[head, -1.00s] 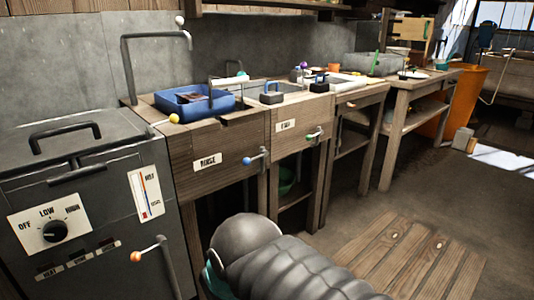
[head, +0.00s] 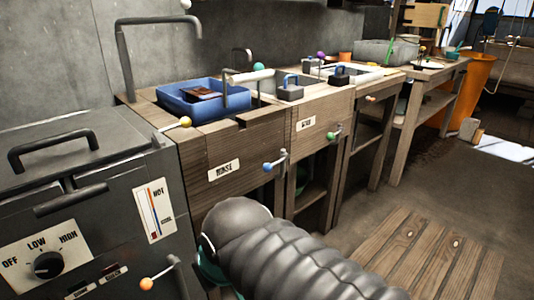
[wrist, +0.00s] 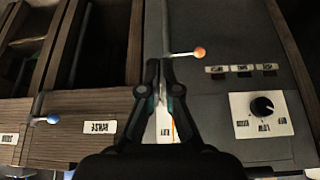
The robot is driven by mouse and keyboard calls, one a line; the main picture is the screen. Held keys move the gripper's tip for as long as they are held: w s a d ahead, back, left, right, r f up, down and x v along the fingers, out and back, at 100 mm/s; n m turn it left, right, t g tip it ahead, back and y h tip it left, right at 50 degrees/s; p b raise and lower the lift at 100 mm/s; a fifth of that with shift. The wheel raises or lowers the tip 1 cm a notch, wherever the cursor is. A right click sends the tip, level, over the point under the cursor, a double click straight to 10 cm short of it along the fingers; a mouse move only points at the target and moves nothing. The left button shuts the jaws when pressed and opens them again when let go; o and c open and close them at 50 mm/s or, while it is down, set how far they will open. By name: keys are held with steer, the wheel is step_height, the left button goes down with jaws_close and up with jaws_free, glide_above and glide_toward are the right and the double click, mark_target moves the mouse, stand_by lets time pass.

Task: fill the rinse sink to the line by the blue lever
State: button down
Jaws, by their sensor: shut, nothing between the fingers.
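The blue-knobbed lever (head: 269,166) sticks out of the front of the wooden counter, right of the RINSE label (head: 224,170). It also shows at the left of the wrist view (wrist: 47,120), where the labels appear upside down. A blue basin (head: 172,106) sits in the counter top above the RINSE label, with a dark brown object in it. I cannot make out a fill line or water level. My gripper (wrist: 158,72) is shut and empty, in front of the grey heater cabinet near an orange-knobbed lever (wrist: 199,52), apart from the blue lever. The head view shows only my sleeved arm.
The grey heater cabinet (head: 80,145) with a dial (head: 47,265) stands left of the counter. A yellow-knobbed lever (head: 185,122) and a green-knobbed lever (head: 331,136) are near the blue one. A slatted wooden mat (head: 430,250) lies on otherwise open floor at right.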

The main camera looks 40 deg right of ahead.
steer(key=w+d+r+g+y+p, duration=0.2)
steer(key=w+d+r, duration=0.9)
steer(key=w+d, duration=0.15)
steer(key=w+d+r+t+y, duration=0.1)
steer(key=d+r, duration=0.1)
steer(key=d, duration=1)
steer(key=d+r+y+p, duration=0.1)
steer(key=d+r, duration=0.1)
steer(key=d, duration=0.9)
steer(key=shift+w+d+t+p, duration=0.3)
steer(key=shift+w+d+t, duration=0.05)
steer(key=shift+t, duration=0.05)
steer(key=shift+w, duration=0.1)
steer(key=x, duration=1.3)
steer(key=shift+w+a+f, duration=0.15)
steer(key=shift+a+f, duration=0.15)
steer(key=shift+f+b, duration=0.1)
steer(key=shift+b, duration=0.3)
